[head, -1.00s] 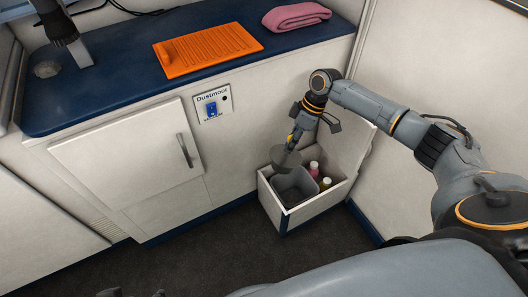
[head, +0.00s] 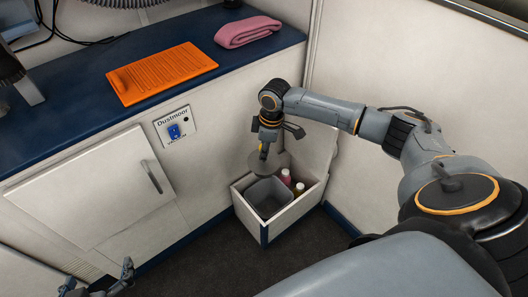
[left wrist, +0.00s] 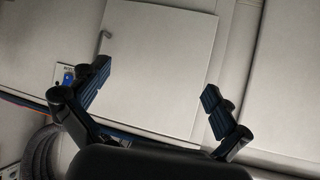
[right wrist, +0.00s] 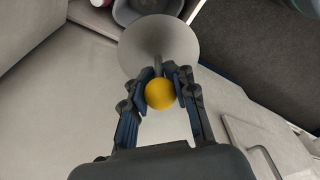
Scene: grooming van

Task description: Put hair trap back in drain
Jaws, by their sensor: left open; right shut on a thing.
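My right gripper (head: 266,150) is shut on the hair trap (head: 280,164), a grey disc with a stem and a yellow ball knob. In the right wrist view the fingers (right wrist: 161,76) close around the stem beside the knob, and the disc (right wrist: 150,42) points away from the hand. The trap hangs above an open white box holding a grey tub (head: 268,196); the disc partly covers the tub. My left gripper (head: 98,279) is open and empty at the lower left; its spread fingers (left wrist: 156,80) face a white cabinet. No drain can be made out.
The white box (head: 249,221) also holds bottles (head: 299,187) and has a raised lid. A blue counter (head: 45,135) carries an orange mat (head: 160,72) and a pink towel (head: 247,31). A handled cabinet door (head: 95,185) stands below. Dark floor (head: 215,260) lies open in front.

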